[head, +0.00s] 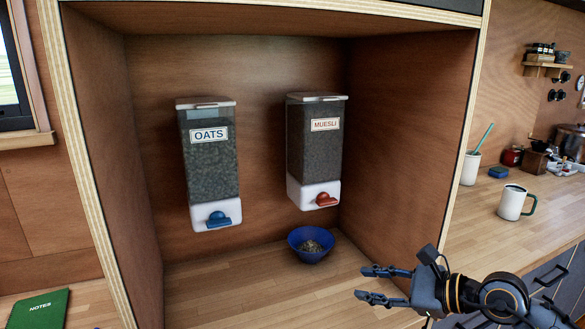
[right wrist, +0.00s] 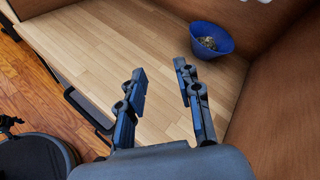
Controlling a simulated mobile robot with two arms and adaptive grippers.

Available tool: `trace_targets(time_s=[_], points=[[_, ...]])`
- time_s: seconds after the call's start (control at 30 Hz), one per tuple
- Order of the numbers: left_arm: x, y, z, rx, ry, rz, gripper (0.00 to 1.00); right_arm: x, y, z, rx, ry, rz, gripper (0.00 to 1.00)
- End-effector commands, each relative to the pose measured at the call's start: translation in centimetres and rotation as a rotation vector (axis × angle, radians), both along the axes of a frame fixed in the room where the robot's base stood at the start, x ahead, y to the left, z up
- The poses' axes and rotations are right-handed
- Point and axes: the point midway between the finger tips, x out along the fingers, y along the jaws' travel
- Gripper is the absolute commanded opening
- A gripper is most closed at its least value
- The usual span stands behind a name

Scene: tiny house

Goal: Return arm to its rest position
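My right gripper (head: 372,284) reaches in from the lower right of the head view, over the front right of the wooden alcove floor. Its two fingers are apart with nothing between them. The right wrist view shows the same open fingers (right wrist: 157,70) above the bare wood. A blue bowl (head: 300,253) with some grainy food in it stands on the alcove floor under the muesli dispenser (head: 316,150), apart from my gripper. The bowl also shows at the top right of the right wrist view (right wrist: 223,42). My left gripper is not in view.
The oats dispenser (head: 210,165) hangs on the alcove's back wall, left of the muesli one. The alcove's right wall (head: 405,130) stands close to my right gripper. A white mug (head: 511,203) and a blue sponge (head: 498,172) are on the right counter. A green notebook (head: 40,308) lies at lower left.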

Motion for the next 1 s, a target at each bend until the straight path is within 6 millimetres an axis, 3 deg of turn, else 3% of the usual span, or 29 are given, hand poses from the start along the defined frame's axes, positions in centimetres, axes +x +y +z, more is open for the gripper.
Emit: trace_targets(time_s=[0.2,0.33,0.47,0.57,0.67,0.77,0.9,0.93,1.0], points=[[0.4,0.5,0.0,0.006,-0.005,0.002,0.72,-1.8,4.2,2.5,0.375,0.087,-0.012,0.34],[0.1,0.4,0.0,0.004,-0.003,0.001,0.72,-2.7,5.6,4.7,0.692,0.185,-0.05,0.34],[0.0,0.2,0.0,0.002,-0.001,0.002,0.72,-3.1,4.7,6.8,1.141,0.356,-0.155,0.34],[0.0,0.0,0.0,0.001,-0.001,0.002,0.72,-2.8,1.6,6.5,1.533,0.526,-0.3,0.34],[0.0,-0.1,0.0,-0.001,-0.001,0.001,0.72,-2.8,-2.2,3.4,1.903,0.698,-0.495,0.34],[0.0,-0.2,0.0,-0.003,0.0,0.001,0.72,-3.9,-5.9,-2.0,2.246,0.862,-0.748,0.34],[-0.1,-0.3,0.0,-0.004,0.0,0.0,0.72,-8.4,-8.8,-11.2,2.635,1.041,-1.178,0.34],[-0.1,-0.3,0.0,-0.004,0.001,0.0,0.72,-9.7,-8.9,-13.1,-2.648,-1.05,1.254,0.34],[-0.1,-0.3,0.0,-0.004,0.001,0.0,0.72,-12.9,-9.1,-16.8,-2.421,-0.958,1.286,0.34]])
